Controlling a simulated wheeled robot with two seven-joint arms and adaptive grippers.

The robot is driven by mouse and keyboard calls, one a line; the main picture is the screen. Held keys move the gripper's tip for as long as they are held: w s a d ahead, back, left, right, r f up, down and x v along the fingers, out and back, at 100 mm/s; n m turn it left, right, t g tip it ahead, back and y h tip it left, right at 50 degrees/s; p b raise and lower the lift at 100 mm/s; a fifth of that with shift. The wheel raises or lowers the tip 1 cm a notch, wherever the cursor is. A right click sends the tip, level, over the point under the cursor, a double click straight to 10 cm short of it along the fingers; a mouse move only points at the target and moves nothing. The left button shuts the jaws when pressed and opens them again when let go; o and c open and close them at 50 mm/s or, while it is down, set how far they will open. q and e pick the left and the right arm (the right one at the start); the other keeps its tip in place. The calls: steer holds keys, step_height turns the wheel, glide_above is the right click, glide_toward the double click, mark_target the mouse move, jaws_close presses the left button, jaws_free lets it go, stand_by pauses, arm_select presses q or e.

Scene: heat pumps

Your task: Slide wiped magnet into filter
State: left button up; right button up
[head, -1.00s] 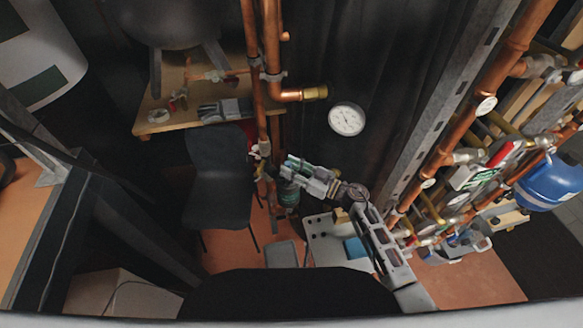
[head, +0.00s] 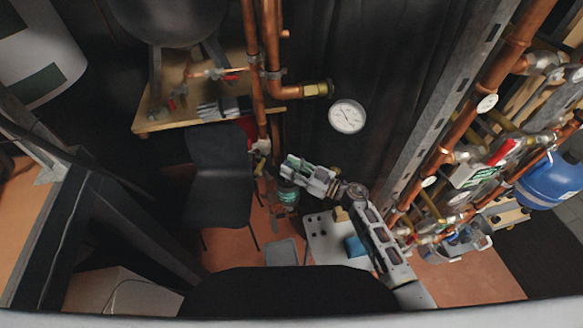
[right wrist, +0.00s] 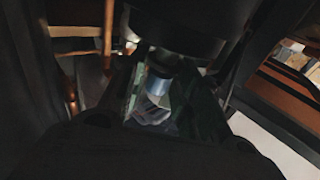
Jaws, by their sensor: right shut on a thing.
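My right gripper (head: 296,168) is beside the vertical copper pipes in the middle of the head view. Its jaws are shut on a small grey cylindrical piece (right wrist: 158,82), which I take to be the magnet; it shows between the dark fingers in the right wrist view. The filter (head: 288,193) is a dark, greenish body low on the pipework, just below the fingers and partly hidden by them. I cannot tell whether the magnet touches the filter. My left gripper is not in view.
Copper pipes (head: 258,90) run down behind the gripper. A black chair (head: 220,180) stands to the left, below a wooden shelf (head: 150,125). A round gauge (head: 347,117) is above right. A metal rail and dense pipework with a blue vessel (head: 555,182) fill the right.

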steer(key=shift+f+b, duration=0.45)
steer(key=shift+f, duration=0.45)
